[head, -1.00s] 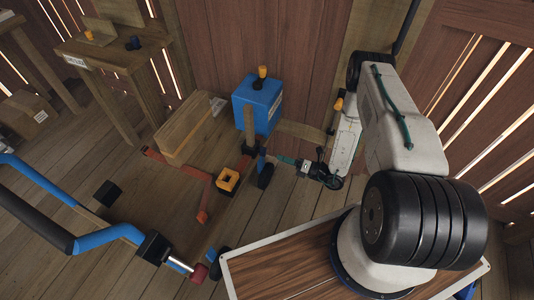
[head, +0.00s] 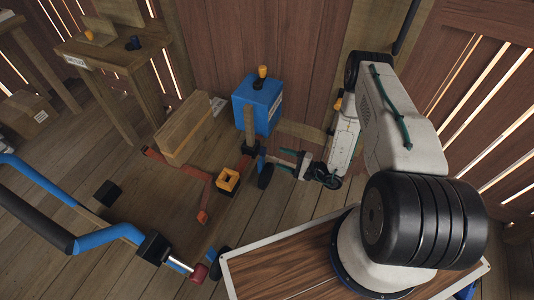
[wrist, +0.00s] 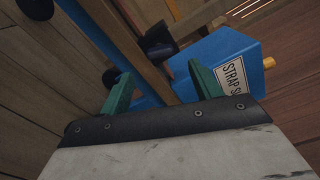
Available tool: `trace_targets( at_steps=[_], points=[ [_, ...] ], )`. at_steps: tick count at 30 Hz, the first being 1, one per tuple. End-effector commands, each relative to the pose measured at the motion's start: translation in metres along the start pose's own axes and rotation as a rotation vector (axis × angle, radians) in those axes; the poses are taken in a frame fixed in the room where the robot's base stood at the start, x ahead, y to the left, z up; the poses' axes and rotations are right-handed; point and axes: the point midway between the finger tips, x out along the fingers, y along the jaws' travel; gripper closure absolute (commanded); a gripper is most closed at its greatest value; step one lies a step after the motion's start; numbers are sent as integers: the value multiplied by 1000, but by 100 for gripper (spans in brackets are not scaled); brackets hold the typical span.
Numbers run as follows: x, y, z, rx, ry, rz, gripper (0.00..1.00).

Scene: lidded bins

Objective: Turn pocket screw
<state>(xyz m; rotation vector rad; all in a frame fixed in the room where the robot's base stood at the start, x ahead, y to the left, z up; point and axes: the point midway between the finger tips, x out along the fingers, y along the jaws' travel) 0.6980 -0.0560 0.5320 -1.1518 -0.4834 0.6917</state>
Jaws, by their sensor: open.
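No part is marked as the pocket screw, and I cannot tell which one it is. A blue box (head: 257,104) labelled "STRAP S…" has a black and yellow knob (head: 262,74) on top. The box also shows in the wrist view (wrist: 222,52). My gripper (head: 279,159) is open with its green fingers apart, at the lower right of the box. In the wrist view, a wooden bar (wrist: 125,45) and a dark rounded part (wrist: 157,46) lie beyond the fingertips (wrist: 160,83). Nothing is held, and I cannot tell whether a finger touches the bar.
A black wheel-like part (head: 265,176) is close to my fingertips. A red bar (head: 182,166) and an orange square frame (head: 228,179) lie to the left. A wooden box (head: 185,130) stands behind them. Blue and black tubing (head: 60,215) takes up the lower left.

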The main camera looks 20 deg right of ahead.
Motion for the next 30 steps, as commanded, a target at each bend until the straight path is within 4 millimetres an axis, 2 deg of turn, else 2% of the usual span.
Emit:
trace_targets(
  at_steps=[9, 15, 26, 30],
  points=[
    [46, 0, 1, -5, -5, 2, 36],
    [70, 0, 1, -3, -3, 1, 36],
    [76, 0, 0, -2, -1, 0, 36],
    [76, 0, 0, -2, -1, 0, 75]
  ],
)
